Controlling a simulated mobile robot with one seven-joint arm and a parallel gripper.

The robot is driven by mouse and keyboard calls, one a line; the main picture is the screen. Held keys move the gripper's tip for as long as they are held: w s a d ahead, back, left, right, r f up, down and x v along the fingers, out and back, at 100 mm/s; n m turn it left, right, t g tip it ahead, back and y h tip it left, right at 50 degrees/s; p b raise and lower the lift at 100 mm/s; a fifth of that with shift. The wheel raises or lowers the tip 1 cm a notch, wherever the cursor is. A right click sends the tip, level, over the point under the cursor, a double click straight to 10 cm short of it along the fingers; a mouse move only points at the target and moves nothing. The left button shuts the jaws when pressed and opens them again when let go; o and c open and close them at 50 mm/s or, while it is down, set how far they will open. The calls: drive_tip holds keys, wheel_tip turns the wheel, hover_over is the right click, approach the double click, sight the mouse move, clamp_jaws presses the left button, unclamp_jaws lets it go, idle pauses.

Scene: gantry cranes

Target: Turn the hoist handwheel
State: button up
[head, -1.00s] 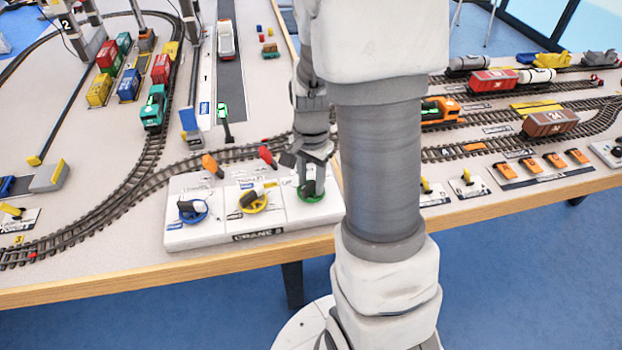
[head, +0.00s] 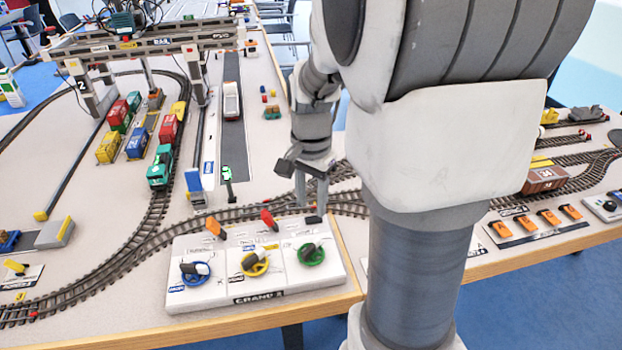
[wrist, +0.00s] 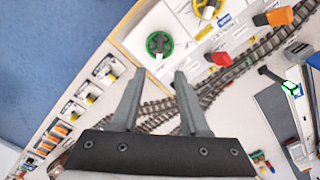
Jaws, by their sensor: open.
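My gripper (head: 311,203) is open and empty, above and behind the panel's right part, apart from the wheels. In the wrist view the open fingers (wrist: 159,73) point toward the panel's edge, with the green wheel (wrist: 159,44) just beyond them and the yellow wheel (wrist: 208,7) at the top edge.
Orange (head: 214,228) and red (head: 269,220) levers rise at the panel's back edge. A gantry crane (head: 150,45) stands at the back left. Orange switches (head: 525,223) sit at right.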

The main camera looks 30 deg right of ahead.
drive_tip(key=shift+r, duration=1.8)
